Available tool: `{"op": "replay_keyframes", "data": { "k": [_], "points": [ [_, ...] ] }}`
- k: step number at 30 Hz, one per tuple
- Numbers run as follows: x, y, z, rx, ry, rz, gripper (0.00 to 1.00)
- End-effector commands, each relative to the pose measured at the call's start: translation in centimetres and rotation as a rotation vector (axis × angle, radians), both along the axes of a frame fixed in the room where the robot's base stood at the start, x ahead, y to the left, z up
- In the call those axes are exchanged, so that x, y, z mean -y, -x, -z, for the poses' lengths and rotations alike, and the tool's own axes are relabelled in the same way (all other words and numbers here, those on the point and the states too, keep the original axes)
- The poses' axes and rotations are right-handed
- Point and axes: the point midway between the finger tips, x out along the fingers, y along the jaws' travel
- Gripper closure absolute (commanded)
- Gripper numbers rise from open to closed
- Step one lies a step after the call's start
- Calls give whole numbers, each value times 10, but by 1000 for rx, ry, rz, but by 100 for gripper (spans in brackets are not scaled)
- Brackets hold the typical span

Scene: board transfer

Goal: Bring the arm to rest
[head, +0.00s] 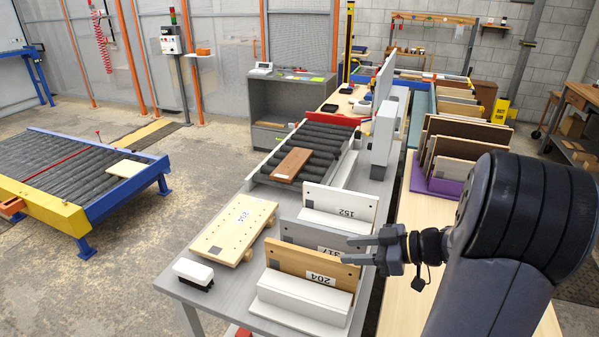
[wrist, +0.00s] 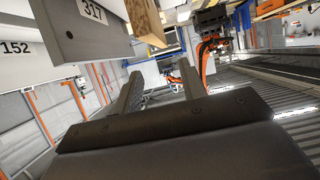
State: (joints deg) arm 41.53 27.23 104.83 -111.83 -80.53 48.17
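My gripper (head: 345,247) is at the end of my raised arm, over the right edge of the grey workbench (head: 222,293). Its two fingers are apart with nothing between them; they also show apart in the wrist view (wrist: 160,80). The fingers point left, towards the upright boards. They appear close to the grey board marked 317 (head: 290,234) and the wooden board marked 204 (head: 290,257); whether they touch is unclear. In the wrist view the 317 board (wrist: 85,28) is at the upper left, beside the fingers.
A white board marked 152 (head: 340,200) stands behind. A flat pale board (head: 222,226) and a brush (head: 193,271) lie left. A brown board (head: 291,164) rests on black rollers (head: 322,144). Several boards stand in a purple-based rack (head: 437,186) at right.

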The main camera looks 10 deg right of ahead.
Motion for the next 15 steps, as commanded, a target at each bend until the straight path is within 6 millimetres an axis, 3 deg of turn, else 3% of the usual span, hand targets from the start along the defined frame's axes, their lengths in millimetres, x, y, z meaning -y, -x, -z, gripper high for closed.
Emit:
{"op": "replay_keyframes", "data": {
  "k": [15],
  "points": [
    [-69,-45,34,-2,-2,-4,60]
  ]
}}
